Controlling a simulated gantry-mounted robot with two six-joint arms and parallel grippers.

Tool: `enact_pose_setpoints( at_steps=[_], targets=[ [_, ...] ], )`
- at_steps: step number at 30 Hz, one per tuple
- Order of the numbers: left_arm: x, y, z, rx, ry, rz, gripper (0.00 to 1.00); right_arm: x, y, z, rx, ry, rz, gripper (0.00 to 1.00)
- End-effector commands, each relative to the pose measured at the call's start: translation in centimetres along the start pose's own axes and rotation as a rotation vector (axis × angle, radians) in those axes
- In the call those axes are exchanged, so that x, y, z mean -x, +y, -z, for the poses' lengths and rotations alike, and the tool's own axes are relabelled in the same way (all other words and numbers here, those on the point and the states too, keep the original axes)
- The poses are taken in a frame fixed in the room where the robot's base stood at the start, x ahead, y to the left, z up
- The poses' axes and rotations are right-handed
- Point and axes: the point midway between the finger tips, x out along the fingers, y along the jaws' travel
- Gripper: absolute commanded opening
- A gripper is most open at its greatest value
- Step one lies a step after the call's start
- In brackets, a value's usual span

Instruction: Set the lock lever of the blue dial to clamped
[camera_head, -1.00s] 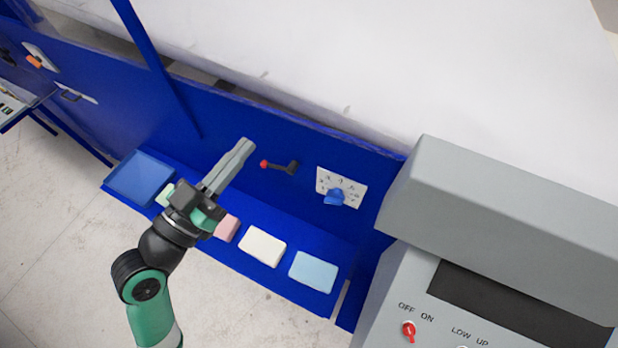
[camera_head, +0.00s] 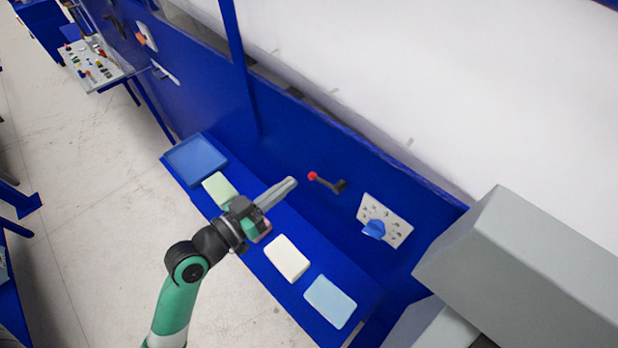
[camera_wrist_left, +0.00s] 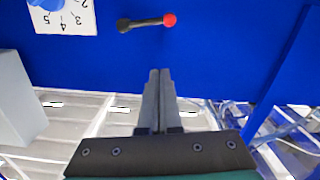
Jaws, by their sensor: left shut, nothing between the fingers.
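The lock lever (camera_head: 327,183) is a black handle with a red ball knob on the blue panel, left of the dial. The blue dial (camera_head: 374,230) sits on a white numbered plate (camera_head: 393,226). My left gripper (camera_head: 291,182) is shut and empty, its fingertips just left of the red knob in the head view. In the left wrist view the fingertips (camera_wrist_left: 160,74) point at the panel below the lever (camera_wrist_left: 145,22), with a visible gap. The dial (camera_wrist_left: 46,4) is cut off at that view's upper left. My right gripper is not in view.
A blue shelf below the panel holds a blue tray (camera_head: 196,158), a green block (camera_head: 220,189), a white block (camera_head: 287,258) and a light blue block (camera_head: 330,301). A grey machine housing (camera_head: 530,262) stands at the right. The panel around the lever is clear.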

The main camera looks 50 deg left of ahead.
Motion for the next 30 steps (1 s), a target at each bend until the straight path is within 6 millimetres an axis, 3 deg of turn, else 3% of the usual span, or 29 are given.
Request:
enact_pose_setpoints(
  at_steps=[8, 10, 15, 30],
  targets=[
    [-6.2, 0.1, 0.2, 0.000, 0.001, -0.003, 0.00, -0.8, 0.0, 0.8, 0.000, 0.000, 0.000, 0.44],
    [-6.4, 0.1, -1.6, 0.002, -0.005, -0.002, 0.00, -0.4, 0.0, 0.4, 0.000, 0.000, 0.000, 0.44],
    [-6.9, 0.0, -3.4, 0.000, -0.001, -0.001, 0.00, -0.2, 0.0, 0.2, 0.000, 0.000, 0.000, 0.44],
    [-7.0, 0.0, -3.9, 0.003, 0.001, 0.000, 0.00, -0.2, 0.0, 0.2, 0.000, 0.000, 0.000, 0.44]
  ],
)
